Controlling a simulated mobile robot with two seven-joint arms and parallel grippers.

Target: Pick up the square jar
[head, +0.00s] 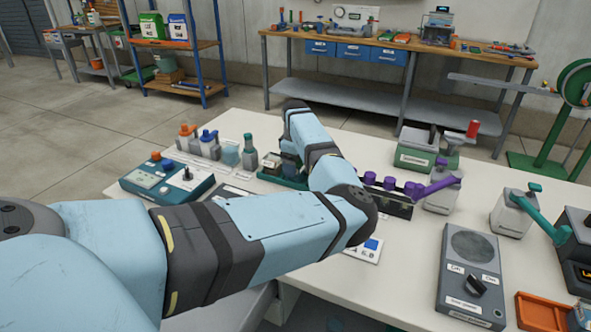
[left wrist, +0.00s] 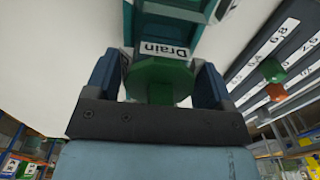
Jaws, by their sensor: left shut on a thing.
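My left gripper (left wrist: 157,85) is shut on a green faceted thing (left wrist: 160,72), seen between the two dark blue fingers in the left wrist view. It looks like the lid or top of the square jar; the rest of the jar is hidden. Just beyond it is a teal tray (left wrist: 168,28) with a white label reading "Drain". In the head view my left arm reaches across the bench, and its forearm and wrist hide the fingers and most of the dark green tray (head: 268,178). My right gripper is not in view.
Left of the tray stand a green-capped bottle (head: 249,155), other small bottles and a teal control box (head: 165,182). The bench front is partly clear.

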